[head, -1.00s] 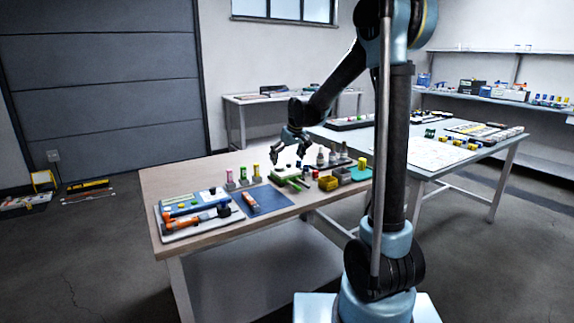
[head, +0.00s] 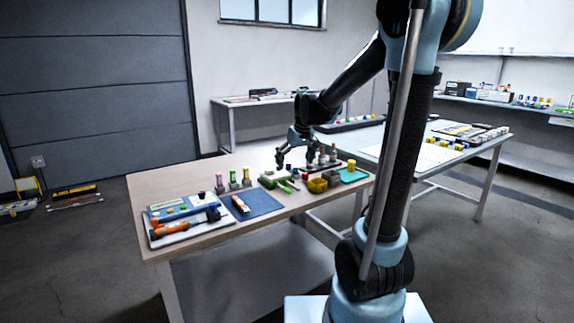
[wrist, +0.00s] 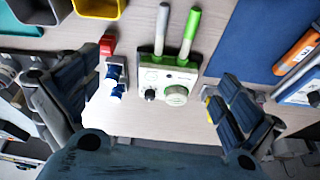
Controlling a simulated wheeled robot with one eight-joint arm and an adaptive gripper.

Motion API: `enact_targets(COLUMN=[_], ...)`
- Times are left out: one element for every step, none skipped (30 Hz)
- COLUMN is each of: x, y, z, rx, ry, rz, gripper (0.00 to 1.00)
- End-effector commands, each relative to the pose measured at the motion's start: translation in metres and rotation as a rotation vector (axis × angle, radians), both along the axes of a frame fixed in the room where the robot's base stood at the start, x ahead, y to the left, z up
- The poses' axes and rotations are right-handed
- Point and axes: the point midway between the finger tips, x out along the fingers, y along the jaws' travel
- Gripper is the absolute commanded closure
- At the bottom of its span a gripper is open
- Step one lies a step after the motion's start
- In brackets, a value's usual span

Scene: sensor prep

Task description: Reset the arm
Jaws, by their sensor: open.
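My gripper (head: 295,166) is open and empty, hanging fingers down over the back middle of the wooden workbench (head: 235,241). In the wrist view my gripper (wrist: 158,85) has its two dark blue padded fingers spread wide, left and right. A small blue part (wrist: 115,75) and a red block (wrist: 107,45) lie near the left finger. Nothing is held between the fingers.
A blue mat (head: 262,203) and a tray with orange tools (head: 180,231) lie on the bench's left half. Yellow bins (head: 317,185) and upright bottles (head: 333,153) stand on the right. A second table (head: 440,160) stands behind right.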

Motion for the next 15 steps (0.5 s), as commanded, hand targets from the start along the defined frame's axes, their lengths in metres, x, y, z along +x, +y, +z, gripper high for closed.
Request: enact_targets(x=[-0.014,-0.022,-0.033,-0.041,-0.049,-0.059,-0.068,-0.076,-0.086,-0.094,-0.103,-0.113,-0.122,-0.130,-0.140], y=[-0.012,-0.018,-0.025,-0.031,-0.037,-0.044,-0.049,-0.054,-0.061,-0.066,-0.071,-0.077,-0.082,-0.086,-0.092], z=[0.001,0.002,0.002,0.002,0.002,0.002,0.001,0.000,-0.001,-0.002,-0.003,-0.005,-0.007,-0.009,-0.011], rx=[-0.002,-0.004,-0.007,-0.008,-0.009,-0.011,-0.012,-0.014,-0.015,-0.016,-0.018,-0.019,-0.020,-0.021,-0.023], ry=[0.005,0.008,0.014,0.018,0.021,0.025,0.028,0.032,0.036,0.040,0.044,0.049,0.052,0.056,0.060], rz=[-0.018,-0.029,-0.042,-0.053,-0.064,-0.078,-0.088,-0.098,-0.113,-0.124,-0.134,-0.149,-0.159,-0.170,-0.183], gripper=[0.00,0.00,0.00,0.00,0.00,0.00,0.00,0.00,0.00,0.00,0.00,0.00,0.00,0.00,0.00])
